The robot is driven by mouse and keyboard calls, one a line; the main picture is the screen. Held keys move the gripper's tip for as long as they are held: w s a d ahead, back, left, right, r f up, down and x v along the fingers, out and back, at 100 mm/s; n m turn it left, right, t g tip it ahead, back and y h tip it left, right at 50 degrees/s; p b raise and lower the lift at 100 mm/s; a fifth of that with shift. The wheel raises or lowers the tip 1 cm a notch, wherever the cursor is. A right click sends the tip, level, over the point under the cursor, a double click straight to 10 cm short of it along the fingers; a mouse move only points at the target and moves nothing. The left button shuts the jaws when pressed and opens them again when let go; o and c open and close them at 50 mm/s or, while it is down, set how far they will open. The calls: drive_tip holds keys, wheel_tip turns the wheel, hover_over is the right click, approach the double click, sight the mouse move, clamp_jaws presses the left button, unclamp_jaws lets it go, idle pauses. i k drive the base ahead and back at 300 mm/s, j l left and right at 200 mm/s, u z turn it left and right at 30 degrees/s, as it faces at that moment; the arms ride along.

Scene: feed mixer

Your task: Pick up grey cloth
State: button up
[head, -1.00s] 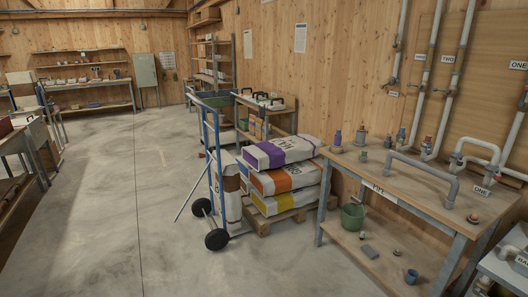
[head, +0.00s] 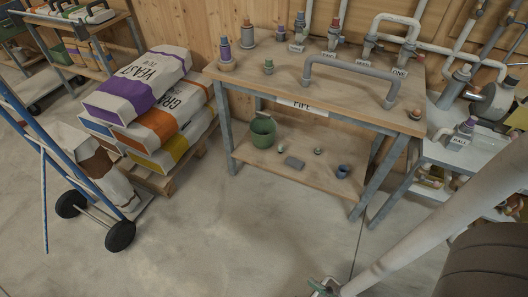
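A small flat grey piece, which looks like the grey cloth (head: 294,162), lies on the lower shelf (head: 262,153) of the wooden workbench. My arm reaches in from the lower right. Only a small part of its end, my gripper (head: 325,288), shows at the bottom edge, low in front of the bench and apart from the cloth. Its fingers are mostly cut off, so I cannot tell their state.
The bench top (head: 290,72) carries a grey bent pipe and several fittings, above the shelf. A blue hand truck (head: 98,208) and a pallet of sacks (head: 140,105) stand at left. A metal side table (head: 440,155) stands at right. The floor in front is clear.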

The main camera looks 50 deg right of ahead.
sight(298, 164)
drive_tip(key=i+j, duration=0.1)
drive_tip(key=i, duration=1)
drive_tip(key=i+z, duration=0.2)
drive_tip(key=z, duration=0.25)
drive_tip(key=i+z, duration=0.25)
drive_tip(key=z, duration=0.15)
drive_tip(key=i+z, duration=0.2)
drive_tip(key=z, duration=0.25)
drive_tip(key=i+z, duration=0.45)
drive_tip(key=z, duration=0.3)
